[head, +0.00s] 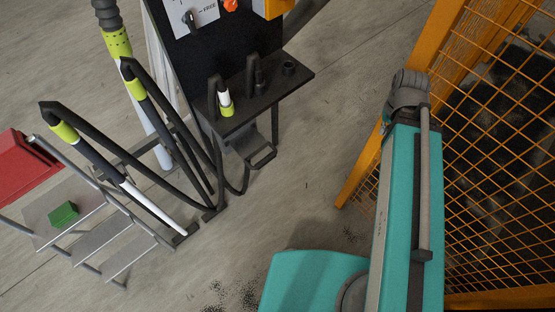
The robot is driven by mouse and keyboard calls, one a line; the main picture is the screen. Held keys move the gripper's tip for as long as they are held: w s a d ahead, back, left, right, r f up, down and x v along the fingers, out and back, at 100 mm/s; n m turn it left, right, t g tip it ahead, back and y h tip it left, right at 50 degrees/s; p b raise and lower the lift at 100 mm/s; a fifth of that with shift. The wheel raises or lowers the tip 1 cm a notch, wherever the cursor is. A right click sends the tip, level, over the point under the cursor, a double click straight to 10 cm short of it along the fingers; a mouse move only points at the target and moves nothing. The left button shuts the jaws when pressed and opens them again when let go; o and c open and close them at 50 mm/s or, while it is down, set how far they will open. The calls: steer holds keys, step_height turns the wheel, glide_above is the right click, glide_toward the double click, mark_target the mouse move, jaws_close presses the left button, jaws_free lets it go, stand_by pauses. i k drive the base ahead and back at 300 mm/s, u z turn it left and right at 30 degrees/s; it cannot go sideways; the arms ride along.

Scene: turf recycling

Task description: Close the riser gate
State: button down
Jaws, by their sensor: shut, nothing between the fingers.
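A pale upright pipe (147,104) stands left of a black panel stand. It has a yellow-green collar (117,43) and a dark ribbed hose (107,14) at its top. This may be the riser, but I cannot make out a gate or its handle with certainty. The upper end of the pipe meets the top edge of the picture. My teal arm reaches up the right side, well apart from the pipe. My gripper does not show in this view.
The black panel (197,60) carries an orange knob (231,5) and a shelf (262,98). Hoses and a dark-tipped wand (110,172) stand left, near metal steps (113,247), a green block (64,214) and a red box (24,170). Orange mesh fencing (505,130) borders my arm. Middle floor is clear.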

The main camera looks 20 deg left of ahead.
mark_target(249, 143)
steer(key=z, duration=0.15)
steer(key=k, duration=1.15)
steer(key=u, duration=0.85)
steer(key=i, duration=0.5)
